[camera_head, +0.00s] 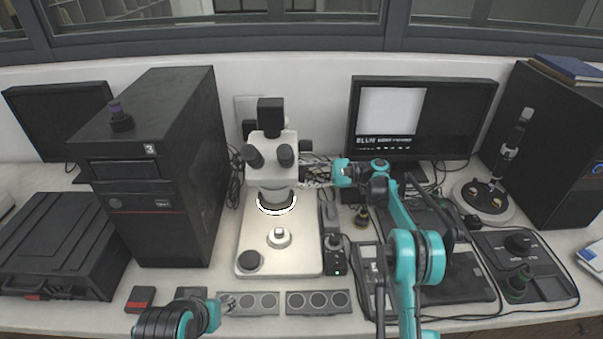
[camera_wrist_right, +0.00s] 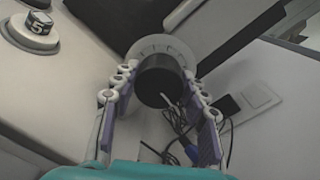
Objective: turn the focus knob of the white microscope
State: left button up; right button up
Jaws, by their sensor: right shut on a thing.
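The white microscope (camera_head: 283,222) stands upright on its pale base left of centre in the head view, with a black camera on top. Its dark round focus knob (camera_head: 305,173) is on the right side of the body. My right gripper (camera_head: 318,174) reaches it from the right. In the right wrist view the black knob (camera_wrist_right: 158,84) sits between the fingers of my right gripper (camera_wrist_right: 160,74), which is shut on it. Part of the knob's sides is hidden by the fingertips. My left gripper (camera_head: 226,303) is low in front of the microscope; its opening is too small to judge.
A black computer tower (camera_head: 160,170) stands left of the microscope. A monitor (camera_head: 420,115) and loose cables are behind my right arm. Grey plates with round wells (camera_head: 318,301) lie in front. A small control box (camera_head: 336,258) stands close to the microscope's right.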

jog(key=n+p, duration=0.1)
jog(key=n, duration=0.4)
jog(key=n+p, duration=0.1)
jog(key=n, duration=0.5)
jog(key=shift+n, duration=0.3)
jog(key=n, duration=0.6)
jog(key=shift+f+t, duration=0.1)
jog(key=shift+t, duration=0.3)
jog(key=n, duration=0.5)
jog(key=shift+n, duration=0.4)
jog(key=shift+s+n, duration=0.1)
jog(key=shift+n, duration=0.2)
jog(key=o, duration=1.2)
jog(key=shift+c, duration=0.2)
jog(key=d, duration=1.2)
